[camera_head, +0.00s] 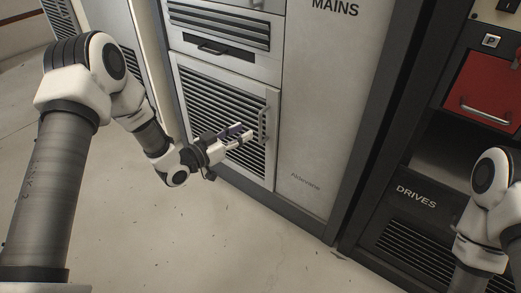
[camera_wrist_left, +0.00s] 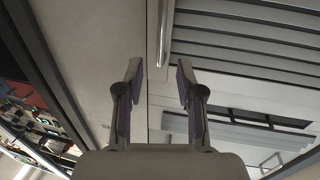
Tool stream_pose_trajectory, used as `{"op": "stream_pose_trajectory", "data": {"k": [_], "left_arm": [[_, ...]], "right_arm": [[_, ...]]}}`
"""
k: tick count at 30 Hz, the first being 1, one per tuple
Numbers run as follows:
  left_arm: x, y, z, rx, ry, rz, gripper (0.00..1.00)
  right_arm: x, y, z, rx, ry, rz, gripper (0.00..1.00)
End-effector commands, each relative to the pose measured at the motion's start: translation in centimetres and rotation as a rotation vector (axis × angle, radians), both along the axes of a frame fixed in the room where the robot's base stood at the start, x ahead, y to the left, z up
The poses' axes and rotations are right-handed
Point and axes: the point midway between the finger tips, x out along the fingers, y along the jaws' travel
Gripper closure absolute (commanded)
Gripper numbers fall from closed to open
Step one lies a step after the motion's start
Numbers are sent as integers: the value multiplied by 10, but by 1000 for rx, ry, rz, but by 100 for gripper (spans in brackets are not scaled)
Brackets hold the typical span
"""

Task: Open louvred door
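The louvred door (camera_head: 215,112) is a light grey panel with dark slats, low in the grey cabinet. It looks closed, flush with its frame. Its upright bar handle (camera_head: 263,125) is at the door's right side. My left gripper (camera_head: 241,134) is in front of the door, just left of the handle in the head view. In the left wrist view, my left gripper (camera_wrist_left: 158,72) is open with nothing between its pads; the handle (camera_wrist_left: 163,35) shows just beyond the fingertips, roughly in line with the gap. My right gripper is out of the picture; only part of that arm shows.
Above the door are a drawer with a dark pull (camera_head: 212,47) and a louvred panel (camera_head: 220,27). A plain panel marked MAINS (camera_head: 318,90) stands right of the door. Farther right is a rack with a red panel (camera_head: 485,85). The floor (camera_head: 180,240) in front is clear.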

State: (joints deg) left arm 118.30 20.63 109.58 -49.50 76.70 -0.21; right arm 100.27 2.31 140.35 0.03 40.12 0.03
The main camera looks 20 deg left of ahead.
Motion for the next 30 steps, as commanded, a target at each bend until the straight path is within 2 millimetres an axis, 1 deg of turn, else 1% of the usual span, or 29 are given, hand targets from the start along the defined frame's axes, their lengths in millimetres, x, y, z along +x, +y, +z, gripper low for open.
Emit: {"op": "stream_pose_trajectory", "data": {"k": [1,5,12,15,18,24,26,27,28,30], "left_arm": [[3,0,-4,-1,-21,-8,63],[14,-6,1,-1,-34,-14,63],[52,-31,-2,0,-32,-14,63],[64,-37,0,0,-29,-12,63],[69,-40,2,-3,-28,-10,63],[69,-40,3,-3,-26,-10,63],[69,-40,3,-3,-26,-10,84],[69,-40,3,-3,-26,-10,98],[69,-39,3,-3,-26,-10,100],[69,-39,3,-3,-26,-9,100]], "right_arm": [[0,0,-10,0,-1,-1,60],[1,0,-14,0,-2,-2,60],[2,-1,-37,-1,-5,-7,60],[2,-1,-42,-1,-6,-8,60],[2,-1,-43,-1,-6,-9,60],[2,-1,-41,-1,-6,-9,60],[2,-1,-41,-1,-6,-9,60],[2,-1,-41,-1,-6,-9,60],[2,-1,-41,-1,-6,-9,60],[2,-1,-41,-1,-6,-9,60]]}}
